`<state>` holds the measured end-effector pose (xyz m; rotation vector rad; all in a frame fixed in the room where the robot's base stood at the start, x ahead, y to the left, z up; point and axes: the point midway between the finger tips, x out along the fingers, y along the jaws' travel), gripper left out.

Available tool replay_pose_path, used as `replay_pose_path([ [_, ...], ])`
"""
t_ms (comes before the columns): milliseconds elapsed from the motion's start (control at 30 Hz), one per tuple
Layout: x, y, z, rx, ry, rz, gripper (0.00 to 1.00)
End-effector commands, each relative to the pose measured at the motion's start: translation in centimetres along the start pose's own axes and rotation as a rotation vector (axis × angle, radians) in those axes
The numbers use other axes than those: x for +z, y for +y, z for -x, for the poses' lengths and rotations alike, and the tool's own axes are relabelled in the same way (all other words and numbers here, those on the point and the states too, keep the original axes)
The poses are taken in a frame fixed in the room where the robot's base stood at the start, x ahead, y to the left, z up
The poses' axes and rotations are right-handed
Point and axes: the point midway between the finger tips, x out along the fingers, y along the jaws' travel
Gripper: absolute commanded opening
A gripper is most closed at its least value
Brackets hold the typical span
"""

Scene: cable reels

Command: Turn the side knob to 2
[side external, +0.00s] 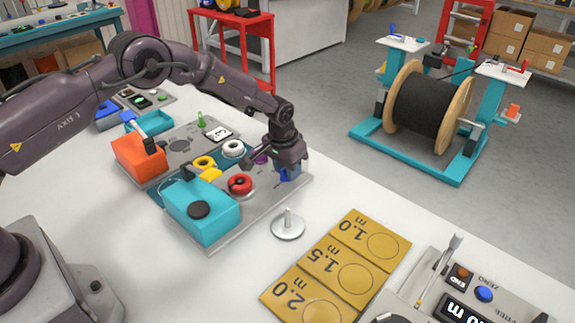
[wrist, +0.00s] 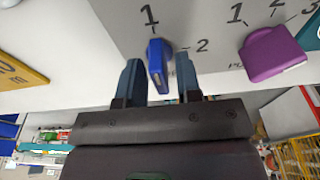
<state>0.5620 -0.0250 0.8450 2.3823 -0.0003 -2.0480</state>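A blue side knob (wrist: 157,62) with a flat, upright grip sits on the grey panel (wrist: 200,20) in the wrist view. Its grip points nearly toward the printed 1 above it, and a printed 2 is to its right. My gripper (wrist: 160,72) is open, with one dark finger on each side of the knob and a visible gap on both sides. In the side external view my gripper (side external: 280,162) is at the board's right end, and blue (side external: 289,174) shows just below it. The gripper partly hides the knob there.
A purple knob (wrist: 273,54) with its own 1, 2, 3 marks is to the right. On the board (side external: 215,247) stand a teal box (side external: 212,220), a red ring (side external: 240,185) and an orange box (side external: 135,160). A metal disc with a post (side external: 288,228) stands in front.

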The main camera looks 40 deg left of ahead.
Motion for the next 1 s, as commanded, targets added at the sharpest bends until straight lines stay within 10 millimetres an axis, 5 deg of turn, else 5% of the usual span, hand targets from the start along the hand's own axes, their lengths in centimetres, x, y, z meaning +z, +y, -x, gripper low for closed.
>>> replay_pose_path([
  [67,0.0,0.0,0.01,0.0,0.0,0.0,0.32],
  [233,0.0,0.0,0.02,0.0,0.0,0.0,0.0],
  [467,0.01,-0.06,0.02,0.011,-0.001,-0.06,0.0],
  [1000,-0.01,-0.07,0.0,0.138,0.0,-0.89,0.0],
])
